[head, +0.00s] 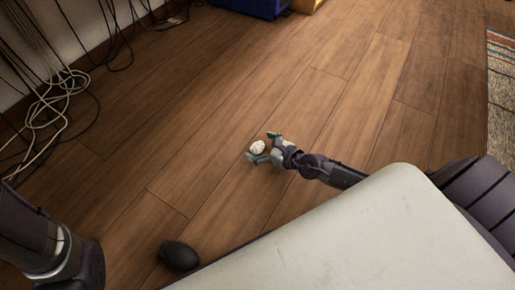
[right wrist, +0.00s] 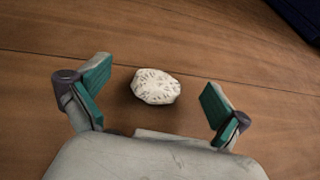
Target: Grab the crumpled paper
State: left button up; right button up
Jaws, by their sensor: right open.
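The crumpled paper (head: 257,147) is a small white ball with dark print marks, lying on the wooden floor. In the right wrist view the crumpled paper (right wrist: 156,86) sits ahead of and between the two spread fingers. My right gripper (head: 262,148) is open, its fingers on either side of the paper in the head view. The right wrist view shows my right gripper (right wrist: 152,97) with teal finger pads, and a gap of floor shows between each pad and the paper. My left gripper cannot be made out in the head view; only dark parts of my body show at lower left.
Loose black and cream cables (head: 62,90) hang and lie by the wall at the left. A blue box (head: 252,7) stands at the top. A striped rug (head: 502,95) lies at the right edge. The wooden floor (head: 200,110) around the paper is clear.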

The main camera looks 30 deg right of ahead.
jog(key=shift+x, duration=1.15)
jog(key=c, duration=0.8)
jog(key=shift+c, duration=0.2)
